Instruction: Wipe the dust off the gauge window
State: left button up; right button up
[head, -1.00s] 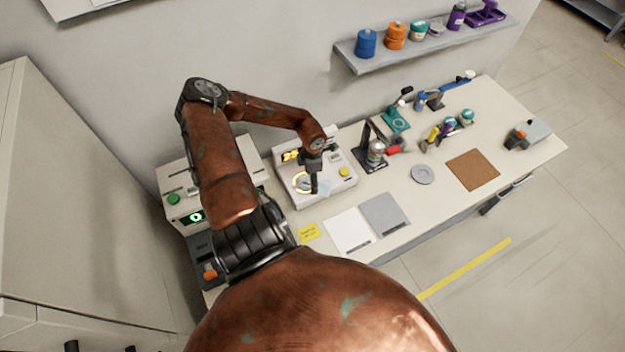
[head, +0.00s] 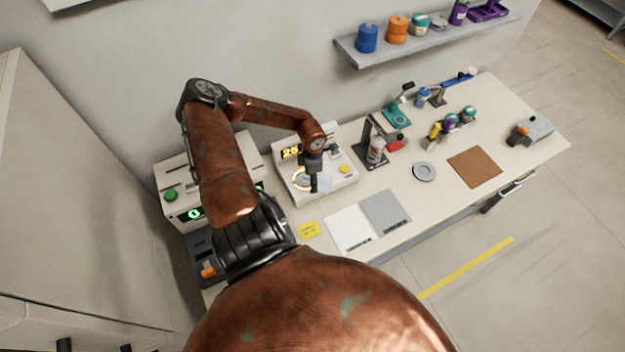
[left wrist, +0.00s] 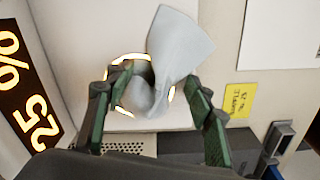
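The gauge window is a round pane with a glowing yellow-white ring (head: 299,180) on the top of a white device (head: 337,187). My left gripper (head: 313,185) is right over it. The cloth lies over the middle of the ring (left wrist: 116,108) and hides most of the pane, so I cannot tell how much dust is there. The device's display (head: 291,152) reads 25 %. My right gripper is not in view.
A box with a green button (head: 171,195) stands to the left. A yellow note (head: 309,229), white and grey pads (head: 386,212) and a dark stand with a can (head: 376,150) are nearby. A brown mat (head: 474,167) lies farther right.

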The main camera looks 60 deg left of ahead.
pick_arm(q)
jog(key=shift+s+d+f, duration=0.2)
jog(key=shift+s, duration=0.05)
jog(key=c, duration=1)
grip_shut()
jog(key=shift+w+a+r, duration=0.1)
jog(key=shift+w, duration=0.05)
dwell(1.2)
